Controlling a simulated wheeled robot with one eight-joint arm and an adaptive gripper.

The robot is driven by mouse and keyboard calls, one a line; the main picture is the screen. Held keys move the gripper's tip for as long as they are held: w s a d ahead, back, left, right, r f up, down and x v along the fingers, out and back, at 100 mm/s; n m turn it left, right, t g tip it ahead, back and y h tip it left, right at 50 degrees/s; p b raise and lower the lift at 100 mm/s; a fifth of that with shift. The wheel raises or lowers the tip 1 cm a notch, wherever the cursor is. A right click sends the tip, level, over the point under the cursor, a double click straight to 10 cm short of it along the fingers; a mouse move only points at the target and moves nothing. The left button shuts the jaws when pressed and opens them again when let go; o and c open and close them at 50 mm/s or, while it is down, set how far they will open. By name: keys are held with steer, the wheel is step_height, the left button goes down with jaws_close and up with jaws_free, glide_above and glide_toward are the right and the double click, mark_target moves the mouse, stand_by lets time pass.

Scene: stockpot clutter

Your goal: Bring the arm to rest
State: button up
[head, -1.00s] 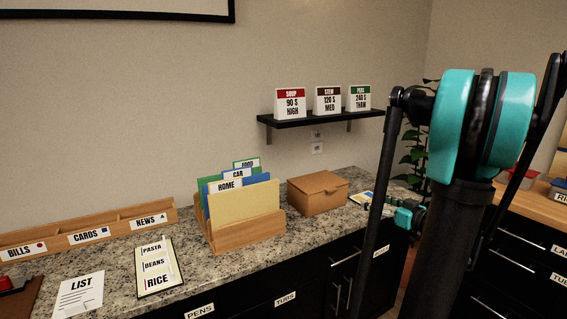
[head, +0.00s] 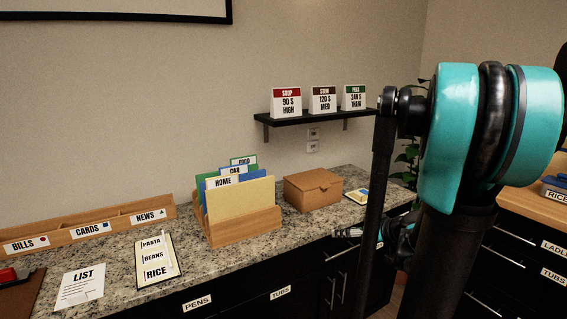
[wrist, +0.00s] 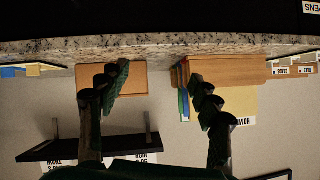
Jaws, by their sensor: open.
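My arm stands large at the right of the head view, with a teal joint near the camera. My gripper (head: 347,232) shows small and partly hidden behind my own arm, in front of the counter edge below the cardboard box (head: 314,189). In the wrist view, which is upside down, the two dark fingers of my gripper (wrist: 157,80) are spread wide with nothing between them. Beyond them show the box (wrist: 135,80) and the wooden file holder (wrist: 235,69), both apart from the fingers.
The granite counter (head: 110,290) runs along the wall with a list sheet (head: 80,287), a pantry card (head: 156,261) and a letter rack (head: 95,225). A black shelf (head: 320,117) carries three small signs. Another counter with drawers (head: 515,255) stands at the right.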

steer(key=s+f+m+g+h, duration=0.2)
steer(key=s+f, duration=0.3)
steer(key=s, duration=0.3)
steer(key=s+a+f+m+g+h, duration=0.1)
steer(key=s+f+m+g+h, duration=0.1)
steer(key=s+f+h, duration=0.3)
steer(key=s+g, duration=0.1)
steer(key=s, duration=0.3)
steer(key=shift+a+f, duration=0.2)
steer(key=shift+f, duration=0.1)
